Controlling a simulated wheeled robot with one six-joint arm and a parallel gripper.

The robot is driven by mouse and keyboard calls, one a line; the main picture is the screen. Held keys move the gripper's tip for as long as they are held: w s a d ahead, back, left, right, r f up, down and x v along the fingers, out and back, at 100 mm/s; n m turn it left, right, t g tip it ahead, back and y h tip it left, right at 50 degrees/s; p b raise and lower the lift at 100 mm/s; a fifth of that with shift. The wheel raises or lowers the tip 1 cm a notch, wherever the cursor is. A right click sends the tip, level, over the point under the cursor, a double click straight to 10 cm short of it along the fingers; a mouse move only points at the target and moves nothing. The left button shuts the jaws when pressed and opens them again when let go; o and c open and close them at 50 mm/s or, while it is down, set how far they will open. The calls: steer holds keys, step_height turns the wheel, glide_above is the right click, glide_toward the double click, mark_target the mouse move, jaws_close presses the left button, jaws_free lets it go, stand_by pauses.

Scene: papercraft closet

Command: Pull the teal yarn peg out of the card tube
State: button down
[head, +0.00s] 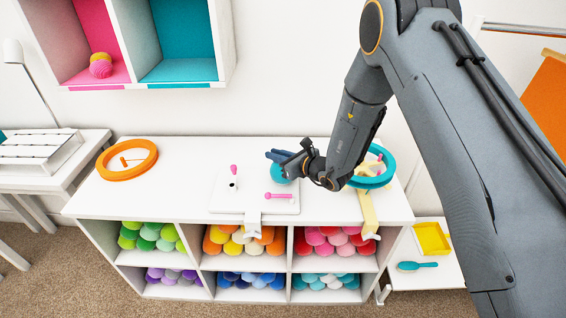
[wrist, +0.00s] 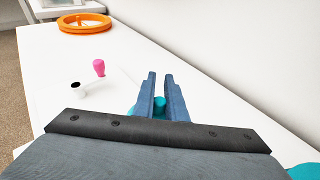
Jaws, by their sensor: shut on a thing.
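The teal yarn peg (head: 280,173) shows as a round teal shape under my gripper (head: 277,158) in the head view. My gripper is shut on it; in the wrist view a bit of teal (wrist: 160,103) shows between the blue fingers (wrist: 160,80). The peg's lower part is hidden. A short white tube (head: 234,185) with a dark open top stands on the white board (head: 222,203), left of my gripper; it also shows in the wrist view (wrist: 77,90). I cannot tell whether any tube is still around the peg.
A pink peg (head: 234,169) stands behind the tube, and another pink peg (head: 285,196) lies on the board. An orange ring (head: 127,174) lies at the left and a teal ring (head: 388,160) at the right. The white top is clear between the orange ring and the board.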

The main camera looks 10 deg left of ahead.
steer(key=shift+r, duration=0.1)
step_height(320, 180, up, 13)
steer(key=b, duration=0.1)
stand_by(1.1)
step_height(320, 180, up, 3)
steer(key=shift+f+p, duration=0.1)
steer(key=shift+p, duration=0.2)
stand_by(0.4)
